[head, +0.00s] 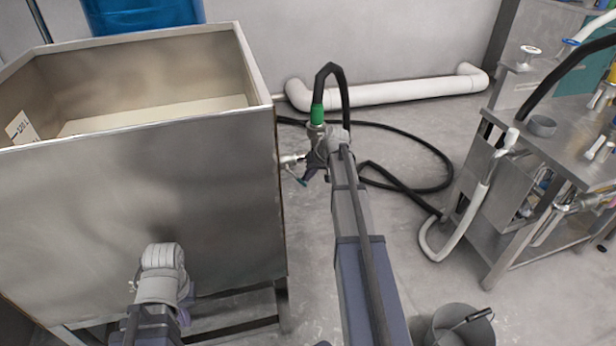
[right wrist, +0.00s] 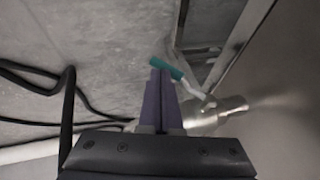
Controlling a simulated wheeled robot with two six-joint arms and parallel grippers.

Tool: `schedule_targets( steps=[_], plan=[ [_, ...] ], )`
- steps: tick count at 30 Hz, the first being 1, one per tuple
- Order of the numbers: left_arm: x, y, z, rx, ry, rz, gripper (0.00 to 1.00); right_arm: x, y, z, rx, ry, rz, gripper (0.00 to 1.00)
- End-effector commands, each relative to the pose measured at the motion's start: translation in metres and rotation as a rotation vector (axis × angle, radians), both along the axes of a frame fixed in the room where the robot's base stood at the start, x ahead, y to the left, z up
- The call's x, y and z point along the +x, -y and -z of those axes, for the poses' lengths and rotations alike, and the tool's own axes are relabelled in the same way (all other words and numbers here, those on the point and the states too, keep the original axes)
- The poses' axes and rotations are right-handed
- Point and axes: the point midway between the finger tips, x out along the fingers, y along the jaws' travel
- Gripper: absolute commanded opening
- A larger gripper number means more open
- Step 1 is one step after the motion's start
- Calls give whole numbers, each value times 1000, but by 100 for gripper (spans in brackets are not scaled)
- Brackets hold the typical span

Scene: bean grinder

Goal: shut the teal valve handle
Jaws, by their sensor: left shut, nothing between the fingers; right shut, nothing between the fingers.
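The teal valve handle (right wrist: 168,69) has a pale stem joined to a metal valve (right wrist: 222,113) on the tank's side. In the head view the handle (head: 299,180) shows small, slanting down beside the tank's right wall. My right gripper (head: 316,162) is beside it; in the right wrist view its fingers (right wrist: 158,88) are shut and empty. Their tips overlap the handle's free end; I cannot tell whether they touch. My left gripper (head: 160,285) is low before the tank, shut, its fingertips hidden behind its own wrist.
The big metal tank (head: 130,190) fills the left. A metal bench (head: 560,150) stands at right, a bucket (head: 458,325) at bottom right. Open floor lies between.

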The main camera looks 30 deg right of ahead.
Motion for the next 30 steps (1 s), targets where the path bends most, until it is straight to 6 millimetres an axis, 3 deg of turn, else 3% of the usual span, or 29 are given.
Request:
schedule_targets(
  steps=[14,30],
  plan=[
    [0,0,7,0,0,0,0,1,-2,7,0,0,-1,0],
    [0,0,28,-1,2,0,0,4,-17,29,0,-1,0,0]
  ],
)
